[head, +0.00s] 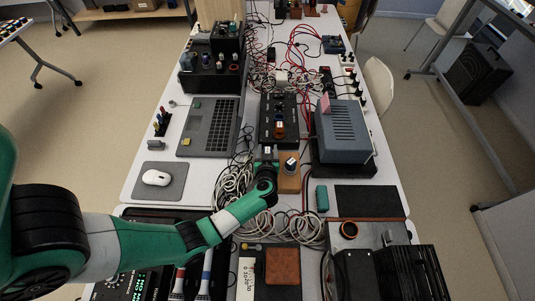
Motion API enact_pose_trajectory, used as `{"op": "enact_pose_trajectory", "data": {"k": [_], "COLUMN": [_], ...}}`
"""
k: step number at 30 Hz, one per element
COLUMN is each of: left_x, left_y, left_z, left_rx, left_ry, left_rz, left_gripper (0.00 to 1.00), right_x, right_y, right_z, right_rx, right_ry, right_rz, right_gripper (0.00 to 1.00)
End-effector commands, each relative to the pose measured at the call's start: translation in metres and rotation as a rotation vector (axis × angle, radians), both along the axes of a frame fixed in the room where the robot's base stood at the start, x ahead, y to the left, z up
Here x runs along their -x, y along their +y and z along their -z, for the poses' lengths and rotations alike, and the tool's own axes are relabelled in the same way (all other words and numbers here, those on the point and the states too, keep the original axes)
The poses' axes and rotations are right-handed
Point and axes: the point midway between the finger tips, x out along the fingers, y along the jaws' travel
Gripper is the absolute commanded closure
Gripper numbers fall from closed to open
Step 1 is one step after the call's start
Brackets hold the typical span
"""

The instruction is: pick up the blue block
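No block that is plainly blue stands out. A teal-green block (321,198) lies on the table right of the white cables. A dark blue box-like thing (333,45) sits far back on the right. My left gripper (267,153) is over the middle of the table, pointing away from me, just in front of a black box (279,118). A dark knob with a pale top (291,165) on a tan-orange base is close to its right. The fingers are too small to tell whether they are open or hold anything. My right gripper is not in view.
An open laptop (209,128) and a mouse (157,178) on a grey pad are at the left. A grey metal box (344,133) stands at the right. Coiled white cables (237,178) lie around my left forearm. Black equipment crowds the near edge. Little table is free.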

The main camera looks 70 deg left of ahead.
Motion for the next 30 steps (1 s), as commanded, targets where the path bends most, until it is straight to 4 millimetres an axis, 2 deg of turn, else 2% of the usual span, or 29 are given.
{"op": "enact_pose_trajectory", "data": {"k": [1, 9, 18, 22, 26, 29, 30], "left_x": [0.0, 0.0, 0.0, 0.0, 0.0, 0.001, 0.008], "left_y": [0.0, 0.0, 0.0, 0.0, 0.0, -0.001, -0.006], "left_z": [0.0, 0.0, -0.001, -0.007, -0.023, -0.044, -0.053], "left_rx": [0.0, 0.0, 0.0, 0.0, -0.001, -0.001, 0.0], "left_ry": [0.0, 0.0, 0.0, 0.0, -0.001, -0.001, 0.0], "left_rz": [0.0, 0.0, 0.0, 0.0, 0.0, 0.0, 0.001], "left_gripper": [0.54, 1.0, 1.0, 1.0, 1.0, 1.0, 1.0], "right_x": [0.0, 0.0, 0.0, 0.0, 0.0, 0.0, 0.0], "right_y": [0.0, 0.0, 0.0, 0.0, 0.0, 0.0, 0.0], "right_z": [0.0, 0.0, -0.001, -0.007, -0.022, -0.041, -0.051], "right_rx": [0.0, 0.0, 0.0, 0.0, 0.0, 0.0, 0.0], "right_ry": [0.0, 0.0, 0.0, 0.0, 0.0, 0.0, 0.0], "right_rz": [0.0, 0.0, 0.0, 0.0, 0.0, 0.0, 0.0], "right_gripper": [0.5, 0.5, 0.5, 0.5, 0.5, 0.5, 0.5]}}
